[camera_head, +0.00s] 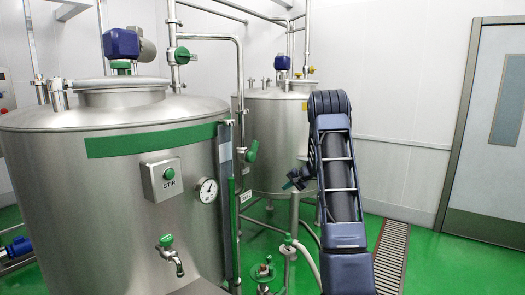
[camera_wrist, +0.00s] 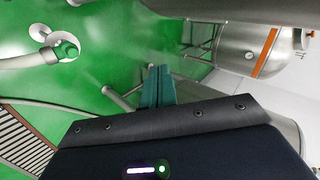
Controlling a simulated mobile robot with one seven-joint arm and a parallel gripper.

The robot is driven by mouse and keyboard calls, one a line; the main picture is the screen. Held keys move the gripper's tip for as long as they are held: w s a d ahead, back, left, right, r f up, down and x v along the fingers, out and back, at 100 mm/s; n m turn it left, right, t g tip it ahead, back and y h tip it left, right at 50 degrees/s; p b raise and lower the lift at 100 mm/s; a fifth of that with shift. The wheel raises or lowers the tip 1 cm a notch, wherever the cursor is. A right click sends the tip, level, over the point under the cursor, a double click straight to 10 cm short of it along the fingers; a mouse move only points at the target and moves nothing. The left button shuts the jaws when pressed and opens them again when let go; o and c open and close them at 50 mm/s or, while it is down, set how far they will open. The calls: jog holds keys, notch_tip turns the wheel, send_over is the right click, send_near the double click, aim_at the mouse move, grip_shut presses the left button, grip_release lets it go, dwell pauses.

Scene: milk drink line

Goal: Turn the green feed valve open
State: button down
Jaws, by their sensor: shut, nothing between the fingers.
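Several green-handled valves show in the head view, and I cannot tell which one is the feed valve. One green handle (camera_head: 252,152) sits tilted on the pipe right of the large tank. Another green handle (camera_head: 182,56) is on the upper pipe. In the wrist view my gripper's teal fingers (camera_wrist: 157,85) are together and empty. A green cap (camera_wrist: 66,50) shows there on a pale pipe.
The large steel tank (camera_head: 120,190) with a STIR box (camera_head: 162,176) and a green-handled tap (camera_head: 168,247) fills the left. A smaller tank (camera_head: 278,125) stands behind. A floor drain grate (camera_head: 392,258) and clear green floor lie right, before the door (camera_head: 490,130).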

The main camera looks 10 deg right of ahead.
aim_at(257, 144)
notch_tip(257, 144, up, 17)
jog(key=w+a+m+t+y, duration=0.2)
jog(key=m+t+y, duration=0.3)
jog(key=y, duration=0.4)
jog(key=w+a+r+m+g, duration=0.1)
jog(key=w+a+r, duration=0.1)
jog(key=a, duration=0.8)
jog(key=shift+w+r, duration=0.4)
jog(key=shift+r, duration=0.1)
jog(key=shift+s+a+r+n, duration=0.2)
jog(key=shift+r+n, duration=0.2)
jog(key=shift+n, duration=0.3)
jog(key=shift+s+a+r+n+g+h, duration=0.1)
jog(key=shift+s+a+r+n+g, duration=0.25)
jog(key=shift+n, duration=0.55)
jog(key=shift+s+a+r+n+g+h, duration=0.15)
jog(key=shift+r+n, duration=0.25)
jog(key=shift+n, duration=0.5)
jog(key=shift+s+a+r+n+g+h, duration=0.1)
jog(key=shift+s+a+r+n+g, duration=0.25)
jog(key=shift+n, duration=0.55)
